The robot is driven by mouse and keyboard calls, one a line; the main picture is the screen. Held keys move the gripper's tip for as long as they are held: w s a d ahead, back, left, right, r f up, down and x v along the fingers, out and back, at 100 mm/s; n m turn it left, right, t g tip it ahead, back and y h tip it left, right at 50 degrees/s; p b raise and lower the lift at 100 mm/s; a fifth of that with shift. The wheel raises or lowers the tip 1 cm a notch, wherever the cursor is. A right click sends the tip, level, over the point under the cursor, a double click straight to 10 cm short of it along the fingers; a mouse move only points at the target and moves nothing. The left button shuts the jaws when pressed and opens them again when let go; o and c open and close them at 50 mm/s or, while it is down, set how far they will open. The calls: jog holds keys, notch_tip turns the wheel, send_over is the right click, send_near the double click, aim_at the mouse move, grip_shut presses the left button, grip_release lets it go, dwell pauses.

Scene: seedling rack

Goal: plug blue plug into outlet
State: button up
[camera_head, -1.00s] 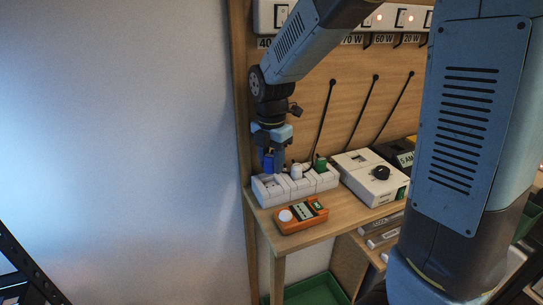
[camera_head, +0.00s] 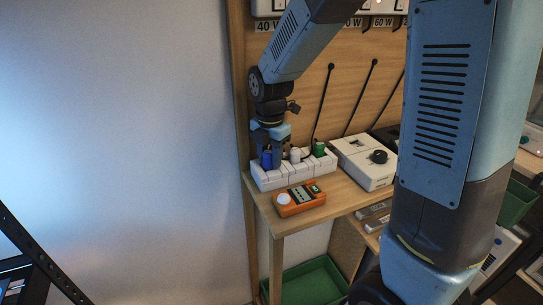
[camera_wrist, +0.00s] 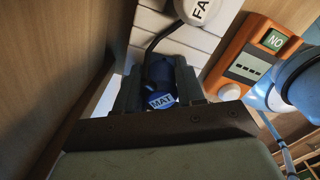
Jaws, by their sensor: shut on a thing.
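The blue plug (camera_head: 267,160) is upright at the left end of the white outlet strip (camera_head: 284,184). In the wrist view the blue plug (camera_wrist: 161,84) carries a label reading "MAT". My gripper (camera_head: 268,157) points down over the left outlet, and its fingers are closed on the plug's sides. The wrist view shows my gripper (camera_wrist: 158,88) around the plug too. The plug's underside is hidden, so I cannot tell whether it is seated in the outlet. A white plug (camera_head: 295,155) and a green plug (camera_head: 319,147) stand in the other outlets.
An orange meter (camera_head: 300,200) lies in front of the strip. A white box with a black knob (camera_head: 364,160) stands to the right. A wooden board (camera_head: 320,60) rises behind. A green bin (camera_head: 315,284) is below the bench.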

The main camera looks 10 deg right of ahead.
jog(key=shift+s+f, duration=0.3)
jog(key=shift+f, duration=0.3)
jog(key=o, duration=1.2)
jog(key=shift+d, duration=0.1)
jog(key=shift+c, duration=0.2)
jog(key=shift+w, duration=0.1)
jog(key=shift+w+r, duration=0.2)
jog(key=shift+r, duration=0.35)
jog(key=r, duration=0.7)
jog(key=shift+w+a+r, duration=0.15)
jog(key=shift+a+r, duration=0.1)
jog(key=shift+d+r+m, duration=0.25)
jog(key=shift+m, duration=0.05)
jog(key=s+d+r+m+t, duration=0.2)
jog(key=s+d+r+m, duration=0.2)
jog(key=s+d+m, duration=0.4)
jog(key=s+d+r+m+t, duration=0.3)
jog(key=s+d+r+m, duration=0.2)
jog(key=m, duration=1.3)
jog(key=s+d, duration=0.2)
jog(key=s, duration=0.2)
jog(key=shift+s+d+r+m, duration=0.3)
jog(key=shift+d, duration=0.1)
